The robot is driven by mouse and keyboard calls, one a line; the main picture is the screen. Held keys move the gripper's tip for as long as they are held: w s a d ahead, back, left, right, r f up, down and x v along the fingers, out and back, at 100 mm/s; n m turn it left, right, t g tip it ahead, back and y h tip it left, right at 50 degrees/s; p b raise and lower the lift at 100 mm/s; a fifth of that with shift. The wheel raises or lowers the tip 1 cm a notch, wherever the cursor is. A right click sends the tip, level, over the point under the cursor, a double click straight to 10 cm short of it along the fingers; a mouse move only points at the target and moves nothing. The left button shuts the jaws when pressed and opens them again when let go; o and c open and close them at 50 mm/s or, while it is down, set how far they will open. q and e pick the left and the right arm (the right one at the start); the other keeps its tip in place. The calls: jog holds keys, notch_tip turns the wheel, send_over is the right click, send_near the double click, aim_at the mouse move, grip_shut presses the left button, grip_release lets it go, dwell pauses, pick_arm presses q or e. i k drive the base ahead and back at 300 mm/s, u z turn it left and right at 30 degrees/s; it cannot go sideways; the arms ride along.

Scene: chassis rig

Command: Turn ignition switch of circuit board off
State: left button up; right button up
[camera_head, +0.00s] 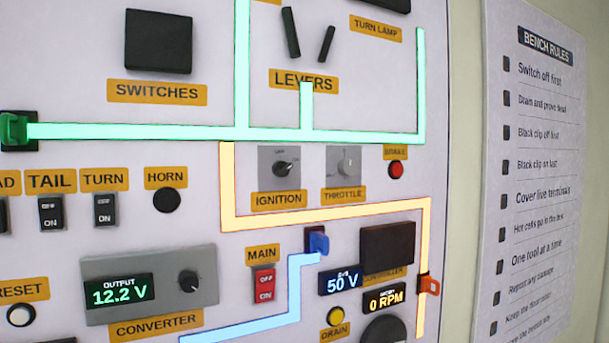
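The ignition switch (286,168) is a black rotary knob on a small grey plate in the middle of the circuit board (200,235). A yellow IGNITION label (278,199) sits just below it. The knob's pointer appears tilted toward the upper right; the small markings on the plate are too small to read surely. Neither of my grippers is in the head view, and nothing touches the knob.
The throttle knob (346,165) is close on the right, with the red brake button (396,169) beyond. The red main switch (264,284) is below. Lit green, orange and blue lines cross the board. A BENCH RULES sheet (545,180) hangs at right.

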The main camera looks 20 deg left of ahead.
aim_at(280, 169)
jog(key=z, duration=0.45)
jog(key=k, duration=1.05)
jog(key=u, duration=0.5)
jog(key=i, duration=0.75)
jog(key=u, duration=0.6)
